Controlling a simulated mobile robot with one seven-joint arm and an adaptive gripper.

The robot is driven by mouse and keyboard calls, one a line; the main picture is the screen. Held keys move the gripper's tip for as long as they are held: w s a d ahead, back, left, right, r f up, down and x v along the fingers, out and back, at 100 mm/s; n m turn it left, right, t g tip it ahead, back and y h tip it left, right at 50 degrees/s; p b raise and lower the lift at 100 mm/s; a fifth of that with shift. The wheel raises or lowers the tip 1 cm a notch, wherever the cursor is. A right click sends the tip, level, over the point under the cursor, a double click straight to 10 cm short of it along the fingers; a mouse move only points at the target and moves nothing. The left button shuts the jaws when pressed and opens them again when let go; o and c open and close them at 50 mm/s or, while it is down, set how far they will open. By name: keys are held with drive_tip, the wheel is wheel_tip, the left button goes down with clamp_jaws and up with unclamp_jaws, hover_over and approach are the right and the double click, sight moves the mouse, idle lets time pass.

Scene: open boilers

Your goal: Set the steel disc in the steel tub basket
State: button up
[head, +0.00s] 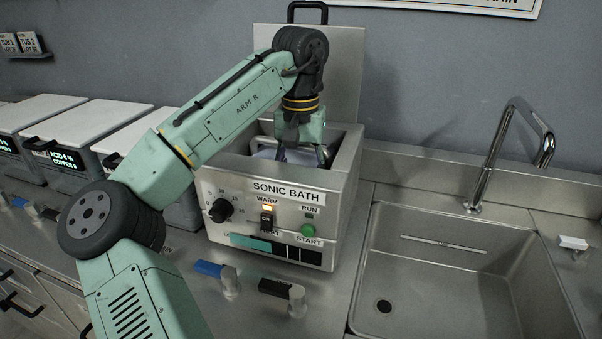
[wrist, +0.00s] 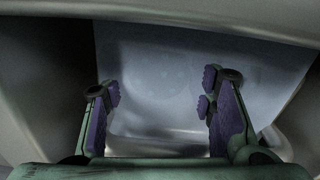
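The sonic bath (head: 287,210) is a steel box with its lid (head: 345,75) raised behind it. My gripper (head: 302,158) reaches down into its open tub. In the wrist view my gripper (wrist: 160,88) is open, its purple-padded fingers well apart with nothing visible between them. Beyond the fingers is a pale bluish, smooth surface (wrist: 160,60) inside the tub; I cannot tell whether it is liquid, a wall or a basket. A whitish edge (head: 265,149) shows in the tub in the head view. I cannot make out the steel disc or a distinct basket.
Closed white-lidded tubs (head: 95,118) stand at left, one display reading acid and copper. A sink (head: 450,265) with a tall tap (head: 487,175) is at right. Blue-handled (head: 208,268) and black-handled (head: 273,287) fittings sit on the counter in front. The bath's rim surrounds my gripper.

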drive_tip(key=shift+o, duration=0.2)
drive_tip(key=shift+w, duration=0.1)
wheel_tip(320, 180, up, 12)
idle(0.5)
drive_tip(key=shift+c, duration=0.5)
idle(0.7)
